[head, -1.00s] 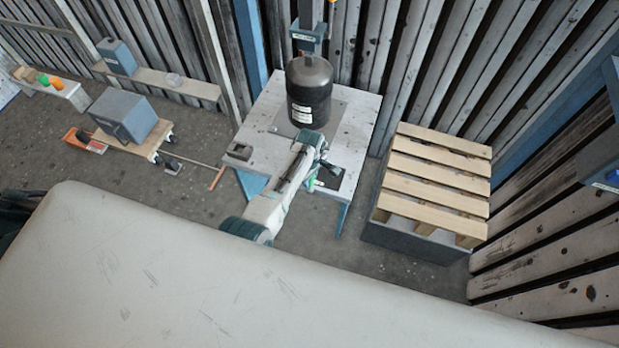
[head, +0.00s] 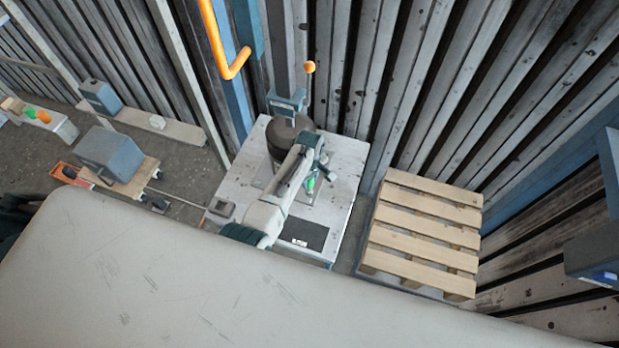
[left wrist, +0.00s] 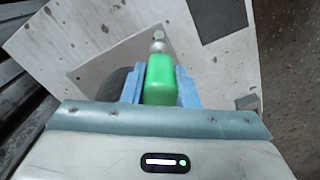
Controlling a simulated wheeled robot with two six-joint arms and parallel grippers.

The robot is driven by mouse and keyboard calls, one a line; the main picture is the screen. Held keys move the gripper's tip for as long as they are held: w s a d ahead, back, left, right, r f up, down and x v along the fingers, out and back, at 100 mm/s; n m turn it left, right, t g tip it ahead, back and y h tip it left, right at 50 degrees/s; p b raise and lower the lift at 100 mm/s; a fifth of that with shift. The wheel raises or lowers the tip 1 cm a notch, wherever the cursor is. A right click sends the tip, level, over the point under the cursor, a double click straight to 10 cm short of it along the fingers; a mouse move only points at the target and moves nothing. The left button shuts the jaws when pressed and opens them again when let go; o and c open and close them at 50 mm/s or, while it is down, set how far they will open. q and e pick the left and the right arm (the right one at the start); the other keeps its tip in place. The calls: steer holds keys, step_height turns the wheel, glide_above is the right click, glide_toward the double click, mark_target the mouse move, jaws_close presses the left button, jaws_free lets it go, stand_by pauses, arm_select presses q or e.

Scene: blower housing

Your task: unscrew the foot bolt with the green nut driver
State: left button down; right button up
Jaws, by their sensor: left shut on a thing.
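The green nut driver (left wrist: 160,80) is between the blue fingers of my left gripper (left wrist: 160,84), which is shut on its handle. Its metal shaft points away from the gripper over a grey plate (left wrist: 100,62). In the head view, my left gripper (head: 318,172) and a bit of the green handle (head: 310,184) are over the table, right beside the dark blower housing (head: 275,135). My arm hides part of the housing. I cannot make out the foot bolt, or whether the driver tip touches anything. My right gripper is not in view.
The white table (head: 345,185) carries a dark mat (head: 303,235) at its front and a small grey block (head: 222,208) at its left corner. A slatted wooden pallet (head: 425,230) stands to the right. A blue-grey post (head: 280,50) rises behind the housing.

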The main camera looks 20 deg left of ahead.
arm_select(q)
step_height(320, 180, down, 4)
steer(key=b, duration=0.3)
steer(key=shift+w+f+b, duration=0.1)
steer(key=shift+w+b, duration=0.05)
steer(key=shift+b, duration=0.25)
steer(key=shift+f+b, duration=0.35)
steer(key=shift+f, duration=0.3)
steer(key=shift+f, duration=0.15)
steer(key=shift+f, duration=0.15)
